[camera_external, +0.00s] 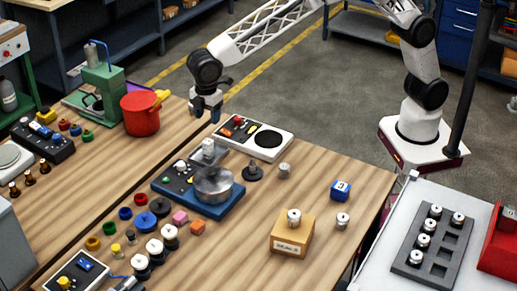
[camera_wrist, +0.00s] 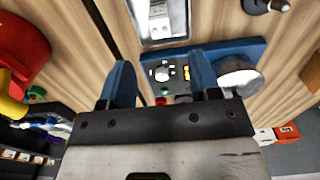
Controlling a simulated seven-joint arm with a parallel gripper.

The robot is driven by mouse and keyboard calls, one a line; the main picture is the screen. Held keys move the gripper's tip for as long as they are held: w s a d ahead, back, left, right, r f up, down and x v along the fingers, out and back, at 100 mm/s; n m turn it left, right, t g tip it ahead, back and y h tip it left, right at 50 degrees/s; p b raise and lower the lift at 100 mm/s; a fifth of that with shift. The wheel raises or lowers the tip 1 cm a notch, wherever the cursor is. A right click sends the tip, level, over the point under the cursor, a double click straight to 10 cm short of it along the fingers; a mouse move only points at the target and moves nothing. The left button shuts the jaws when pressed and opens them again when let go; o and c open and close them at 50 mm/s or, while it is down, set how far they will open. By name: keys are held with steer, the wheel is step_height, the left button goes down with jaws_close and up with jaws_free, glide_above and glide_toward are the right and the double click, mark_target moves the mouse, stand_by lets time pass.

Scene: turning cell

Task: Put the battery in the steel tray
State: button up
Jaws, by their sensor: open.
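My gripper (camera_external: 207,117) hangs above the table gap, right of the red pot. In the wrist view my gripper (camera_wrist: 160,76) shows two blue fingers apart with nothing between them. A small blue block with white markings (camera_external: 341,190) lies on the right part of the wooden table; it may be the battery, but I cannot tell for sure. It is well away from my gripper. A shiny rectangular metal piece (camera_wrist: 155,38), possibly the steel tray, lies beyond my fingers in the wrist view. It seems to match the metallic item (camera_external: 208,152) behind the blue appliance.
The blue appliance with a steel pan (camera_external: 213,186) stands below my gripper. A white console (camera_external: 280,147), a black peg base (camera_external: 252,172) and a tan block (camera_external: 292,232) stand nearby. The red pot (camera_external: 139,116) is at left. A grey rack (camera_external: 407,262) sits at far right.

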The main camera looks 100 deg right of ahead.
steer(key=s+d+r+m, duration=0.1)
steer(key=s+d+r, duration=0.35)
steer(key=s, duration=0.55)
steer(key=s+d+r+m+t, duration=0.15)
steer(key=s+d+r, duration=0.35)
steer(key=s, duration=0.5)
steer(key=s+d+r+m, duration=0.25)
steer(key=s+r, duration=0.35)
steer(key=s, duration=0.5)
steer(key=s+d+f+m, duration=0.1)
steer(key=s+d+f, duration=0.1)
steer(key=s, duration=0.9)
steer(key=s+d+f+m, duration=0.1)
steer(key=s+d+f, duration=0.1)
steer(key=s, duration=1)
steer(key=s+d+f+m+t, duration=0.1)
steer(key=s+d+f+m, duration=0.1)
steer(key=s, duration=0.9)
steer(key=shift+s+d+f, duration=0.2)
steer(key=shift+s+f, duration=0.05)
steer(key=shift+f, duration=0.25)
